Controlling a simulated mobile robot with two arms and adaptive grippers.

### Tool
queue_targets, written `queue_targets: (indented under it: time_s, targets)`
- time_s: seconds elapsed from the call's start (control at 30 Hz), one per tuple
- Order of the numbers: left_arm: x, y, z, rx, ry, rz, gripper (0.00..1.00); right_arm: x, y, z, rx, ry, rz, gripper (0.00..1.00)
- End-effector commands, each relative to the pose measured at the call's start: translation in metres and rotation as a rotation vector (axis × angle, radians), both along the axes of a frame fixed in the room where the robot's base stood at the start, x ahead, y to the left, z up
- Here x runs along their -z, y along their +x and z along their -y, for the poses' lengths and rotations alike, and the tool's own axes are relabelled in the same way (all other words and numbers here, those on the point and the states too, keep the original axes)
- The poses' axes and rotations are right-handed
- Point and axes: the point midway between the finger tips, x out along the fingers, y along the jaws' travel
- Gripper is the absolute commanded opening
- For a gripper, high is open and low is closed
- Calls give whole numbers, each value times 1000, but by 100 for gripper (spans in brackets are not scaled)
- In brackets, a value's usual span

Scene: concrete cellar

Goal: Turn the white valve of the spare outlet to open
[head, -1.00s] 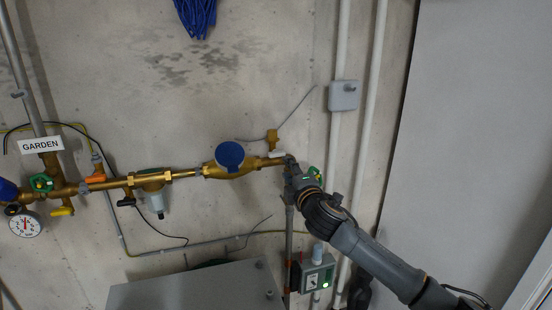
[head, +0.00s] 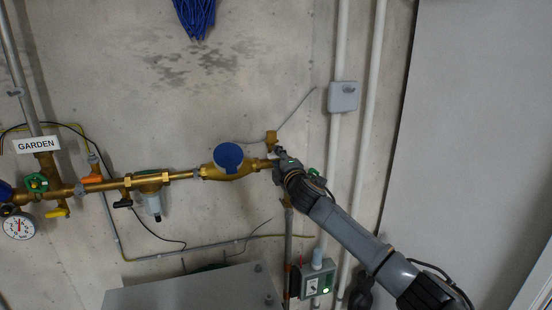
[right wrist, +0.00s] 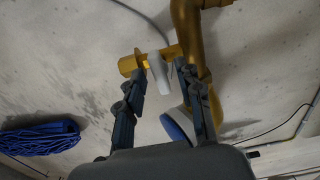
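The spare outlet is a small brass fitting (head: 271,137) at the right end of the brass pipe run in the head view. Its white valve handle (right wrist: 159,74) shows in the right wrist view, between the two fingers of my right gripper (right wrist: 163,68). The fingers are spread, one on each side of the handle, with a narrow gap visible; I cannot tell if either touches it. In the head view my right gripper (head: 279,157) is just below the outlet and covers the handle. My left gripper is not in view.
A blue-capped water meter (head: 229,156) sits close left of my right gripper. Green-handled valves, a filter (head: 150,190) and a gauge (head: 19,226) are further left. A grey control box (head: 318,282) and grey cabinet (head: 195,291) are below.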

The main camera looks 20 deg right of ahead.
Motion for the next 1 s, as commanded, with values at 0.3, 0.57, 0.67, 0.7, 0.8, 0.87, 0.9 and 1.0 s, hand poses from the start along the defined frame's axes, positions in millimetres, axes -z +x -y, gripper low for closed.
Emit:
queue_targets:
  time_s: [0.3, 0.57, 0.67, 0.7, 0.8, 0.87, 0.9, 1.0]
  targets:
    - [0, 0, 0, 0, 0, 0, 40, 0, 0, 0, 1, 0, 0, 0]
    - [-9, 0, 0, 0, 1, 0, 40, -2, 0, 1, 1, -66, 1, 0]
    - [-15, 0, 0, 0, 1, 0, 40, -3, 0, 1, 1, -141, 3, 0]
    - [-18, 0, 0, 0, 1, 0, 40, -2, 0, 1, 2, -169, 4, 0]
    - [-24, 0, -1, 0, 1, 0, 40, -2, 0, 1, 2, -245, 6, 0]
    - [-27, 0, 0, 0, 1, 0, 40, -2, 0, 1, 2, -292, 7, 0]
    - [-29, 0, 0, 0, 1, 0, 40, -2, 0, 1, 2, -319, 8, 0]
    - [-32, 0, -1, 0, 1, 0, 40, -1, 0, 1, 2, -376, 11, 0]
